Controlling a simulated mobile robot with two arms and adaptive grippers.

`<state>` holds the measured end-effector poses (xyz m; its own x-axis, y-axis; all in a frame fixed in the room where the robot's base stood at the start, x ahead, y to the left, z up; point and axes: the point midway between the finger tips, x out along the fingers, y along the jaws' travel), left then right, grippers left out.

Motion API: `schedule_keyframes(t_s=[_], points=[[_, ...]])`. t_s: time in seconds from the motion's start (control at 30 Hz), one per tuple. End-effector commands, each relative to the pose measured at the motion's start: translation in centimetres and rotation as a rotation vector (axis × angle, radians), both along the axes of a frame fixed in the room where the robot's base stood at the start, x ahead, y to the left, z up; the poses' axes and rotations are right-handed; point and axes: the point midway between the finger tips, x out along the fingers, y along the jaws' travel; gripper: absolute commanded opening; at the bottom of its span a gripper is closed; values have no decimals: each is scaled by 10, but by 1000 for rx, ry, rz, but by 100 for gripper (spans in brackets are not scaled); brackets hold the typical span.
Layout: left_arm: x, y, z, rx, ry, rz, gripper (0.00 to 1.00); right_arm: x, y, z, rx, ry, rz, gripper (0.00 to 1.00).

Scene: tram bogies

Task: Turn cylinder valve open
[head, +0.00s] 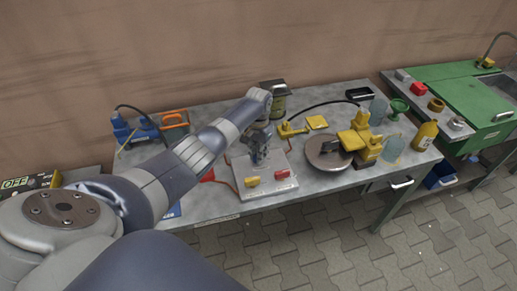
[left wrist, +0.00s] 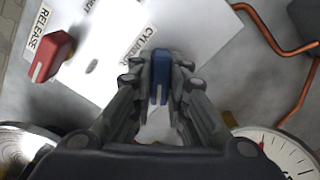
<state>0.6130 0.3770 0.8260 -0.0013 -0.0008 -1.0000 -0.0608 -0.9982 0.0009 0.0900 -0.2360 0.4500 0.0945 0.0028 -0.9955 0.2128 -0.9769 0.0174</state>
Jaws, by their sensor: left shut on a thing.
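A light grey valve panel (head: 268,191) lies on the workbench in the head view. It also shows in the left wrist view (left wrist: 115,85), with printed labels reading RELEASE and, partly covered, what looks like CYLINDER. My left gripper (head: 260,158) is over the panel's back part. In the left wrist view its fingers (left wrist: 160,72) are shut on a blue valve handle (left wrist: 160,88) beside the cylinder label. A red handle (left wrist: 50,56) sits by the RELEASE label. The head view shows a yellow handle (head: 253,181) and a red handle (head: 282,174) along the panel's front. My right gripper is not visible.
A round metal disc (head: 328,153) and a yellow tool (head: 355,140) are right of the panel. A white-faced gauge (left wrist: 285,155) and bent copper pipe (left wrist: 265,30) show near my gripper. A yellow bottle (head: 425,135) stands at the bench's right end.

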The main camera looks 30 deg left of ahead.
Motion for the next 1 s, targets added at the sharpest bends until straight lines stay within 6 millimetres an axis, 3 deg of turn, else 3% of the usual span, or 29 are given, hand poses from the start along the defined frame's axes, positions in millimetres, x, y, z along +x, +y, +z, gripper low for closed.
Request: schedule_keyframes(t_s=[0.4,1.0], points=[[1,-1,3,-2,-3,395,0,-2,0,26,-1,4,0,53],[2,0,2,0,-4,849,0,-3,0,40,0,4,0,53]])
